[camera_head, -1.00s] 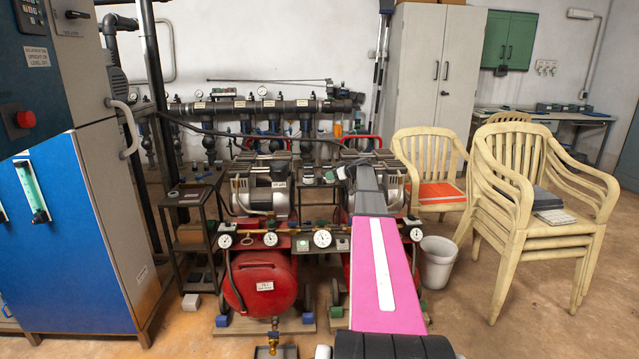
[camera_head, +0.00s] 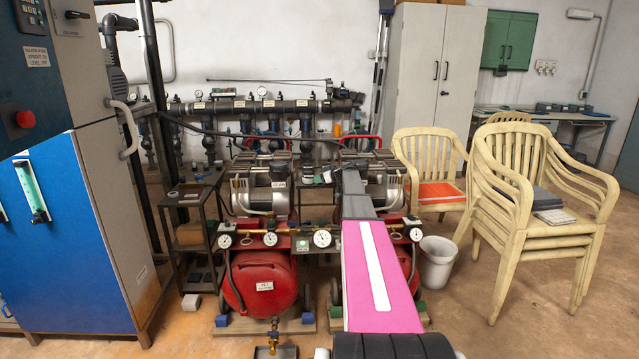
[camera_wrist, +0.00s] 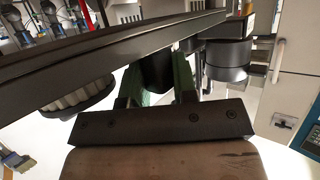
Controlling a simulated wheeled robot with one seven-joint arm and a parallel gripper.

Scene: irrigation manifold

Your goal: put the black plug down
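In the wrist view a black, rounded piece, apparently the black plug (camera_wrist: 157,70), sits between the two green fingers of my gripper (camera_wrist: 157,88). The fingers stand apart with the piece filling the space between them, so my gripper looks shut on it. A long dark bar crosses in front and hides its far end. In the head view my gripper (camera_head: 332,174) is small, at the far end of my pink and grey arm, above the compressors. The plug cannot be made out there.
Two compressors with a red tank (camera_head: 262,283) and gauges stand below my arm. The pipe manifold (camera_head: 255,106) runs along the back wall. A dark shelf rack (camera_head: 193,235) and blue cabinet (camera_head: 75,240) stand left. A bucket (camera_head: 437,262) and stacked chairs (camera_head: 520,205) stand right.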

